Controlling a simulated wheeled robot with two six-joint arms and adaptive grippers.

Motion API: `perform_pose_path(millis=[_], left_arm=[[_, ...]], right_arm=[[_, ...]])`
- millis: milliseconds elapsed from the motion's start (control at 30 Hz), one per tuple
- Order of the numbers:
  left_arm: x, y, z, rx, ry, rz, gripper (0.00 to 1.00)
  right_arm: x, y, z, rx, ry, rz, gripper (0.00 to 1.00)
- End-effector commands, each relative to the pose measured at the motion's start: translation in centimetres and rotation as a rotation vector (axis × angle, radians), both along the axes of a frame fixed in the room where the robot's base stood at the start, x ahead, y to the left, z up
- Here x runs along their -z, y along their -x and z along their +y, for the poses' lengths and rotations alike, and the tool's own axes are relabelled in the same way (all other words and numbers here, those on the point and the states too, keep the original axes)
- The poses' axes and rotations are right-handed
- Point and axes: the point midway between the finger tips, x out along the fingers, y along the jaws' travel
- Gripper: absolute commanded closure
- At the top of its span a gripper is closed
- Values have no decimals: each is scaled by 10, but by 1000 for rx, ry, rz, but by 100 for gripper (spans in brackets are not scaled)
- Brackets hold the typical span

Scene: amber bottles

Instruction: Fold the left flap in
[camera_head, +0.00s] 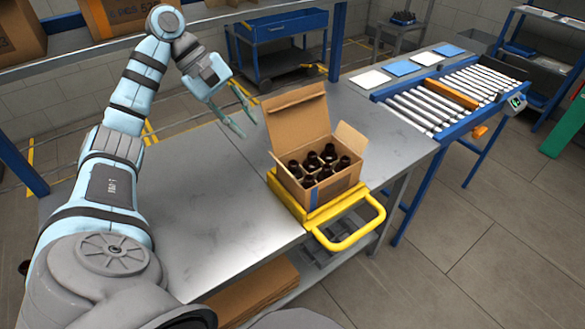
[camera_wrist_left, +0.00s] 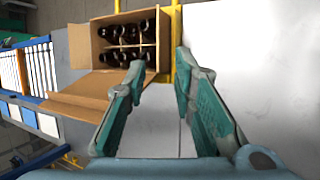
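The open cardboard box (camera_head: 324,194) holds several dark amber bottles (camera_head: 318,164). Its large back flap (camera_head: 297,116) stands up, and its right flap (camera_head: 350,140) sticks up and outward. The left flap shows only as a narrow edge near the left rim; its exact angle is hard to tell. My left gripper (camera_head: 248,129) is open and empty, above the table to the left of and behind the box. In the left wrist view, the gripper fingers (camera_wrist_left: 160,60) are spread apart just beside the box (camera_wrist_left: 128,42). My right gripper is out of view.
The box sits on a yellow frame (camera_head: 350,238) with a handle. The grey table (camera_head: 215,185) is clear on the left. A blue cart (camera_head: 285,50) stands behind.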

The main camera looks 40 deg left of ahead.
Motion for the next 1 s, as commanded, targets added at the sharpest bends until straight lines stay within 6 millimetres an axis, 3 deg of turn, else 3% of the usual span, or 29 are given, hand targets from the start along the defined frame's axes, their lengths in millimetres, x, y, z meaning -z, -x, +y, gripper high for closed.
perform_pose_path(millis=[167, 333, 633, 967, 1000], left_arm=[[23, -9, -13, 10, 2, -3, 76], [65, -21, -37, 16, 3, -4, 76], [115, -38, -70, 11, 2, 0, 76], [123, -40, -73, 9, 1, -2, 76], [123, -40, -73, 9, 1, -2, 81]], right_arm=[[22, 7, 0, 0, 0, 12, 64], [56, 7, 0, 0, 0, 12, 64], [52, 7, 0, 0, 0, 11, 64], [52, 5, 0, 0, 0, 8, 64], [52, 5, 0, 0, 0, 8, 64]])
